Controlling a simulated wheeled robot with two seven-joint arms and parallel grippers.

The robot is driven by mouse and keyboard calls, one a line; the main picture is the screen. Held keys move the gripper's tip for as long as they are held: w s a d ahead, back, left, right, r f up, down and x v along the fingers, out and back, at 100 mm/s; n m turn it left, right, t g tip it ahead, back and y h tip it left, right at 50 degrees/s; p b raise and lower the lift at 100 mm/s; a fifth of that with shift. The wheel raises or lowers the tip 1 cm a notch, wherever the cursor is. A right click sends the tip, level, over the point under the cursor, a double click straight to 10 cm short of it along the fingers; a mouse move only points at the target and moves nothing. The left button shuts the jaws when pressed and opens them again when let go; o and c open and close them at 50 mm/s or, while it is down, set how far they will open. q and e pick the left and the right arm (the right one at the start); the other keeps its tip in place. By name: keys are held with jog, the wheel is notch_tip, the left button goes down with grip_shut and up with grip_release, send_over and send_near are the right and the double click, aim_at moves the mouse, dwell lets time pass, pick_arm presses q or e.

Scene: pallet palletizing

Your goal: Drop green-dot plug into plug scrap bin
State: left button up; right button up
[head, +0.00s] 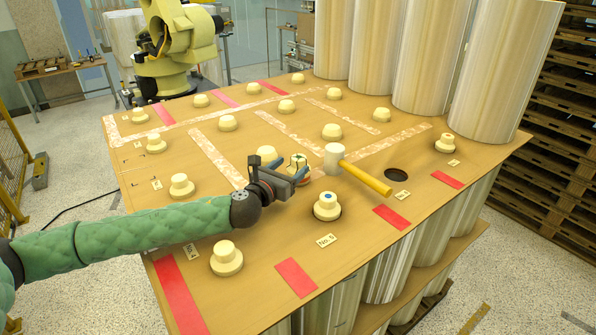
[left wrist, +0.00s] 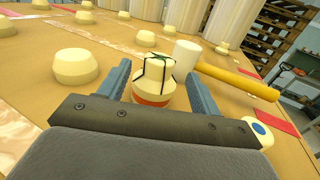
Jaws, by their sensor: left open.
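My left gripper (head: 288,170) is open over the board, its blue-grey fingers pointing at a cream plug (head: 299,160). In the left wrist view this plug (left wrist: 155,72) shows between the fingers of the gripper (left wrist: 159,78), with a gap on each side. It has dark green lines on its top and sides and an orange-red band low down. Its bottom is hidden behind the gripper body. Another plug (head: 327,207) with a blue dot stands nearer the board's front edge. No plug scrap bin can be made out. My right gripper is not in view.
A mallet with a pale head (head: 335,157) and yellow handle (head: 366,180) lies right beside the plug. An open dark hole (head: 396,175) is beyond the handle. Several other plugs stand around the board. Tall pale rolls (head: 430,60) line its back right.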

aim_at(302, 155)
pick_arm(q)
jog(key=p+x, duration=0.1)
jog(key=x, duration=0.1)
jog(key=shift+w+d+r+p, duration=0.1)
jog(key=shift+w+r+p, duration=0.05)
jog(key=shift+w+p, duration=0.15)
jog(key=shift+p+x, duration=0.8)
jog(key=shift+p, duration=0.05)
jog(key=p+x, duration=0.1)
jog(key=x, duration=0.1)
jog(key=shift+w+d, duration=0.1)
jog(key=shift+w, duration=0.15)
jog(key=shift+w+f, duration=0.15)
jog(key=shift+f, duration=0.1)
jog(key=shift+c, duration=0.2)
jog(key=shift+d, duration=0.1)
jog(key=c, duration=1)
jog(key=shift+c, duration=0.5)
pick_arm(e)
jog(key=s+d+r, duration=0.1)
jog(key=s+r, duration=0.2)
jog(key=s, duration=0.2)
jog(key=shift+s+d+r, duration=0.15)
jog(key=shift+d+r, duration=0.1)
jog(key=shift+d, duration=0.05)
